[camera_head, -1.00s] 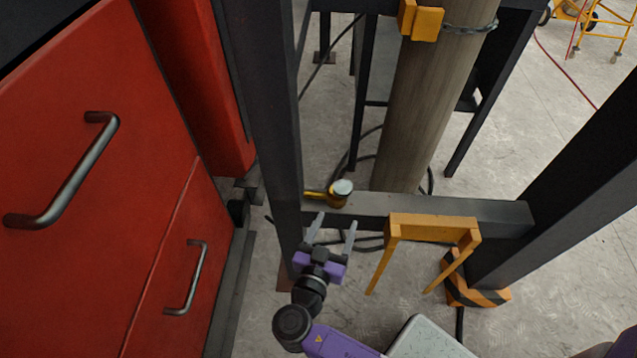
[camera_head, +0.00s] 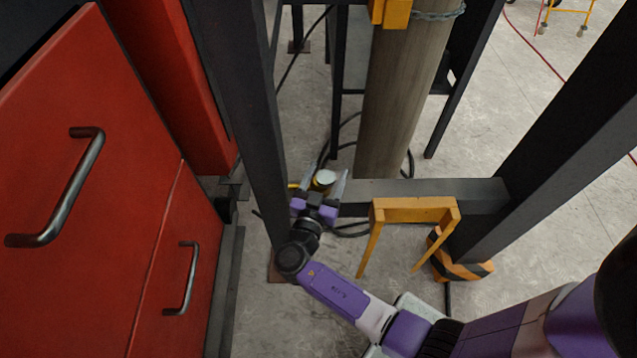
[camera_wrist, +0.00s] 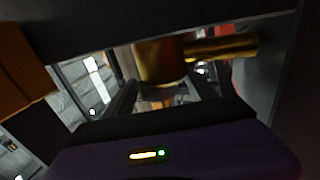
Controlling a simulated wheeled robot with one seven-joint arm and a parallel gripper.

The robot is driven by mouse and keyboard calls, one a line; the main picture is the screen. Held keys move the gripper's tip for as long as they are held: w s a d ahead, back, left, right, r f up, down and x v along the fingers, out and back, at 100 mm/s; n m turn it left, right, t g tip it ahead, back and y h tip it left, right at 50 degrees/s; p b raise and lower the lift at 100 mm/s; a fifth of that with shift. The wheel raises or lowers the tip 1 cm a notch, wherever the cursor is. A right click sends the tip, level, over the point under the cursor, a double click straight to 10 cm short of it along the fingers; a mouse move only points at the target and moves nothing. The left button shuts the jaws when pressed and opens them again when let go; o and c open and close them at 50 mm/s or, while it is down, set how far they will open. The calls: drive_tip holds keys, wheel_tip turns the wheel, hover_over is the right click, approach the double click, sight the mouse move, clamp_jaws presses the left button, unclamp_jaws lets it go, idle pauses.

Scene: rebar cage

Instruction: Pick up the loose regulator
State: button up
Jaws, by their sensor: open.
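The regulator (camera_head: 324,178) has a round pale gauge face and a brass-yellow body. In the head view it sits at the left end of the dark crossbeam, close to the dark upright post. My gripper (camera_head: 324,183) is open, with one finger on each side of the regulator's round part. In the wrist view the brass body of the regulator (camera_wrist: 160,62) and its stem, pointing right, show just beyond and between the fingers (camera_wrist: 165,92). I cannot tell whether the fingers touch it.
The dark crossbeam (camera_head: 440,192) runs right from the upright post (camera_head: 243,110), close left of my gripper. A red cabinet (camera_head: 90,200) fills the left. A concrete column (camera_head: 400,100) stands behind.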

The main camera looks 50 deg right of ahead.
drive_tip(key=shift+x, duration=0.95)
clamp_jaws()
drive_tip(key=shift+r, duration=0.2)
